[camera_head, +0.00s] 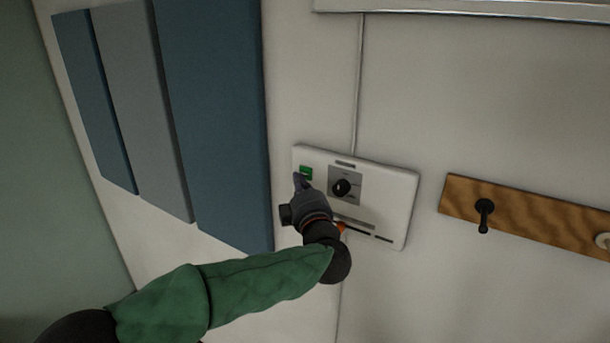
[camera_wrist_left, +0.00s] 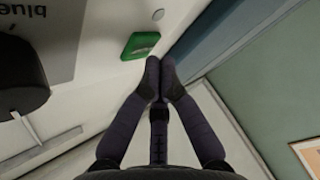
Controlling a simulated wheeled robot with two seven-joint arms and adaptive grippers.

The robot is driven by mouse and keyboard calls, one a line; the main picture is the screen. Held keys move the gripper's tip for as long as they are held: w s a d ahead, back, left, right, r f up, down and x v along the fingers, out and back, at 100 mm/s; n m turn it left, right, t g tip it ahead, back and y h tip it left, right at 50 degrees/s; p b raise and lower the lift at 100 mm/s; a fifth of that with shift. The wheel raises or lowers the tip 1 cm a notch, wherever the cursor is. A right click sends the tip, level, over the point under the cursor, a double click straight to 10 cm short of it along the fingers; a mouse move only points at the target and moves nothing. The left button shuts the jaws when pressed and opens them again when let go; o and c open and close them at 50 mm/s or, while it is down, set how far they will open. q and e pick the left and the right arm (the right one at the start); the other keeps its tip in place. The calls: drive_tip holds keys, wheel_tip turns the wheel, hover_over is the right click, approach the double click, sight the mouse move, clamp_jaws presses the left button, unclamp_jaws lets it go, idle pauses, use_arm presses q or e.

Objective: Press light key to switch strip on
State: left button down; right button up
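A white control panel (camera_head: 400,205) is fixed to the wall. A green key (camera_head: 306,172), which looks like the light key, is at its upper left. The key also shows as a green block in the left wrist view (camera_wrist_left: 141,45). My left gripper (camera_head: 300,183) is just below the key, its fingertips pointing up at it. In the left wrist view its two fingers (camera_wrist_left: 160,72) are together with nothing between them, beside the key. I cannot tell whether they touch it. My right gripper is not in view. No lit strip shows.
A black knob (camera_head: 341,188) on a grey plate is right of the key. Blue and grey wall panels (camera_head: 215,110) stand close on the left. A wooden rail (camera_head: 540,215) with a black hook (camera_head: 484,213) is on the right. A pale ledge (camera_head: 470,10) runs along the top.

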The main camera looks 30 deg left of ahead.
use_arm(q)
drive_tip(key=shift+w, duration=0.1)
idle(0.3)
drive_tip(key=shift+w, duration=0.4)
idle(0.4)
drive_tip(key=shift+s+b, duration=0.35)
drive_tip(key=shift+s, duration=0.2)
drive_tip(key=s+b, duration=0.1)
drive_tip(key=s, duration=0.5)
drive_tip(key=shift+a, duration=0.25)
idle(0.3)
